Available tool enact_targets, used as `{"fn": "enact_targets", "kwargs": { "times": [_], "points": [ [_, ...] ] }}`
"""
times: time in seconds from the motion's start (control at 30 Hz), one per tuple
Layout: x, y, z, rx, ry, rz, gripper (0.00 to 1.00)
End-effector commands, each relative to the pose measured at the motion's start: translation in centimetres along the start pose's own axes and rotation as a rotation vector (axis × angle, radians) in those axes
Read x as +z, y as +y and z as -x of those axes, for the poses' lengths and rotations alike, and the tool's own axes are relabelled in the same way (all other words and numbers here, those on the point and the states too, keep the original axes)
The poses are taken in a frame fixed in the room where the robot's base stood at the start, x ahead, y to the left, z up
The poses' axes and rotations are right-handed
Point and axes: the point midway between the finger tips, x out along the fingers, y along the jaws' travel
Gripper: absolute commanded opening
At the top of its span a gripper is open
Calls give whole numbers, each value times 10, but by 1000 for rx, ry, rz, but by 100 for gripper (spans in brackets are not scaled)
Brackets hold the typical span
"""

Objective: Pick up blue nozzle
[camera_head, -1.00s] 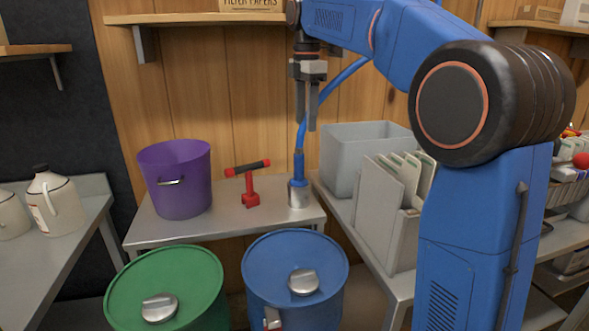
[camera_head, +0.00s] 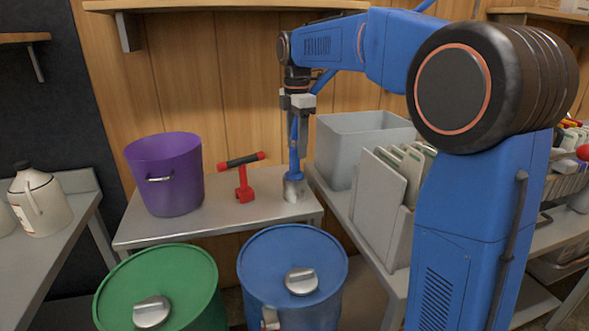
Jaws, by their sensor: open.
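The blue nozzle (camera_head: 294,165) stands upright in a small metal holder (camera_head: 293,189) near the right end of the metal table. A blue hose runs from its top up behind my arm. My gripper (camera_head: 298,148) points straight down over the nozzle, with its fingers on either side of the nozzle's upper part. The fingers are open; whether either one touches the nozzle cannot be told from this view.
A red tool with a black handle (camera_head: 243,178) and a purple bucket (camera_head: 168,175) stand left of the nozzle. A grey bin (camera_head: 338,150) and a file holder (camera_head: 376,215) are to the right. Green (camera_head: 165,285) and blue (camera_head: 292,255) drums stand in front. A shelf (camera_head: 235,6) is above.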

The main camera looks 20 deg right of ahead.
Motion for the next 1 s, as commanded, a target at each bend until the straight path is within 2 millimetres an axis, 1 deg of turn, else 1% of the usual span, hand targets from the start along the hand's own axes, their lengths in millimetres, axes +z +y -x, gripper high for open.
{"fn": "enact_targets", "kwargs": {
  "times": [0.23, 0.43, 0.53, 0.67, 0.87, 0.9, 0.97, 1.0],
  "points": [
    [-2, -1, -15, -1, 0, 0, 47],
    [-7, -2, -41, -1, 0, 0, 47],
    [-6, -2, -53, -2, 0, 0, 47],
    [-6, -2, -60, 0, 0, 0, 47],
    [-6, -2, -60, 0, 0, 0, 47],
    [-6, -2, -60, 0, 0, 0, 45],
    [-6, -2, -60, 0, 0, 0, 31],
    [-6, -2, -60, 0, 0, 0, 21]
  ]
}}
